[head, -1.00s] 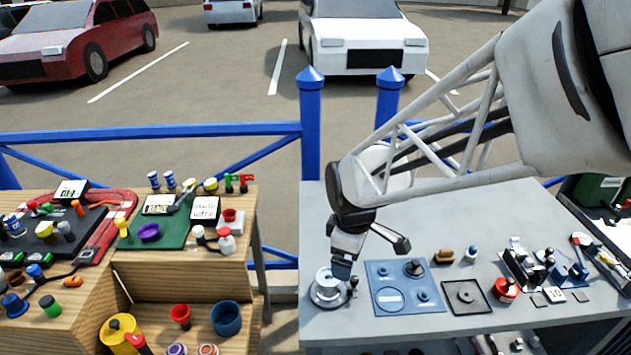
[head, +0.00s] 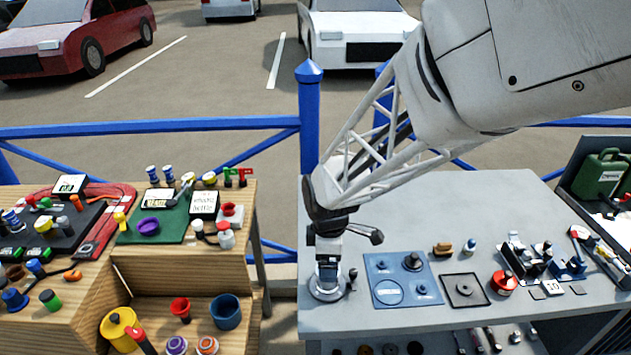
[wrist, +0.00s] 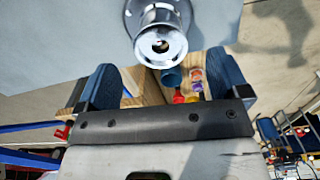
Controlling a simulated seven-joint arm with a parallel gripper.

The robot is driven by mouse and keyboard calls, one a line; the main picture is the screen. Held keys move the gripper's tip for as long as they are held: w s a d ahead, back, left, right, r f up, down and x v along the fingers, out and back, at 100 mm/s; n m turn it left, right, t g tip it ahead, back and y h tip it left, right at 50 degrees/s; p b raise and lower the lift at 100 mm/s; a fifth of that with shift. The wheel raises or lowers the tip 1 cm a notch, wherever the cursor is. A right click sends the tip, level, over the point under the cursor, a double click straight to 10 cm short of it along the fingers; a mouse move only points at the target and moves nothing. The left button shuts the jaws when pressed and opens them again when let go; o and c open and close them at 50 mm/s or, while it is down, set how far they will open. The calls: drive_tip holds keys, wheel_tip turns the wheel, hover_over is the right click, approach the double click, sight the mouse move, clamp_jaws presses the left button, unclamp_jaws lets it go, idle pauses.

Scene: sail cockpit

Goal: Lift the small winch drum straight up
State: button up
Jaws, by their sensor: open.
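The small winch drum (head: 325,291) is silver with a wide round base, and stands upright near the left front corner of the grey table (head: 430,212). In the wrist view the drum (wrist: 160,40) is shiny chrome with a dark socket in its top. My gripper (head: 328,270) points down over the drum and hides most of its upper part in the head view. In the wrist view my gripper (wrist: 161,78) is open and empty, with a blue finger on each side. The drum shows past the fingertips, roughly centred between them. I see no contact.
A small dark upright piece (head: 352,279) stands close to the drum's right side. A wooden bench (head: 225,262) with clutter stands left across a gap.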

drive_tip(key=shift+f, duration=0.65)
drive_tip(key=shift+f, duration=0.15)
drive_tip(key=shift+f, duration=2.5)
drive_tip(key=c, duration=1.1)
drive_tip(key=shift+c, duration=0.2)
drive_tip(key=shift+r, duration=0.1)
drive_tip(key=shift+r, duration=4.95)
